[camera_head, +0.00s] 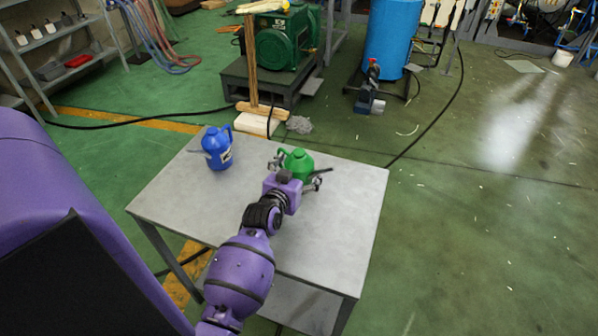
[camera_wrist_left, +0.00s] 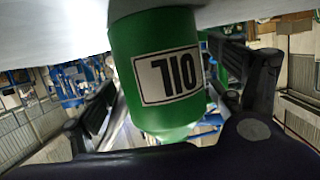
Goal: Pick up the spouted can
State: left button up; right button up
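A green can (camera_head: 299,162) stands on the grey table, with its handle towards the left in the head view. In the left wrist view the green can (camera_wrist_left: 168,75) appears upside down with a white "OIL" label. My left gripper (camera_head: 299,170) is at the near side of the green can, with its fingers spread to either side of it. It is open; a gap shows between the can and the right-hand finger in the wrist view. A blue can (camera_head: 217,148) with a spout pointing left stands at the table's far left. My right gripper is not in view.
The grey table (camera_head: 345,205) is otherwise clear, with free room right of the green can. Behind it are a wooden post on a base (camera_head: 252,85), a green machine (camera_head: 283,40) on a stand and a blue barrel (camera_head: 392,40). Shelving (camera_head: 55,45) stands at the far left.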

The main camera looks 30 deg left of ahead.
pick_arm(q)
jog(key=c, duration=0.9)
jog(key=shift+r, duration=0.15)
jog(key=c, duration=0.6)
jog(key=shift+w, duration=0.1)
jog(key=shift+c, duration=0.2)
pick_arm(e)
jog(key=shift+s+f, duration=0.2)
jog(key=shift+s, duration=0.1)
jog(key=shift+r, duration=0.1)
